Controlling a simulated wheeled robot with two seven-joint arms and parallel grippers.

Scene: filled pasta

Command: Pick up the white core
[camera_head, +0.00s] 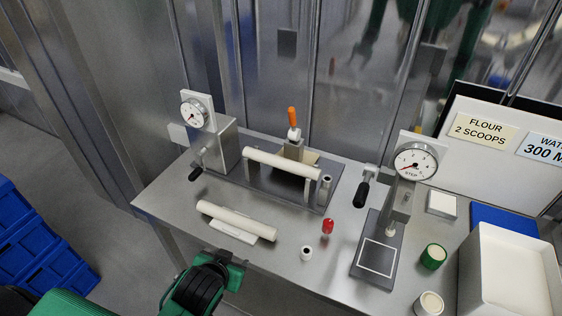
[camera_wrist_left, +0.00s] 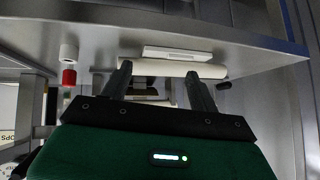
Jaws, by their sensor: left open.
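The small white core (camera_head: 306,254) stands upright near the front edge of the steel table and has a dark opening on top. In the left wrist view the white core (camera_wrist_left: 68,53) is at upper left, beside a red piece (camera_wrist_left: 69,77). My left gripper (camera_head: 222,264) is at the table's front edge, to the left of the white core and apart from it. In the left wrist view its fingers (camera_wrist_left: 158,71) are spread and empty, with a long cream roll (camera_wrist_left: 175,68) beyond the tips. My right gripper is not in view.
The cream roll (camera_head: 237,220) lies on a white holder left of the core. The red piece (camera_head: 327,227) stands just behind the core. A gauge stand (camera_head: 376,250), a green-banded jar (camera_head: 433,256) and a white bin (camera_head: 508,275) are to the right. A roller rig (camera_head: 283,166) stands behind.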

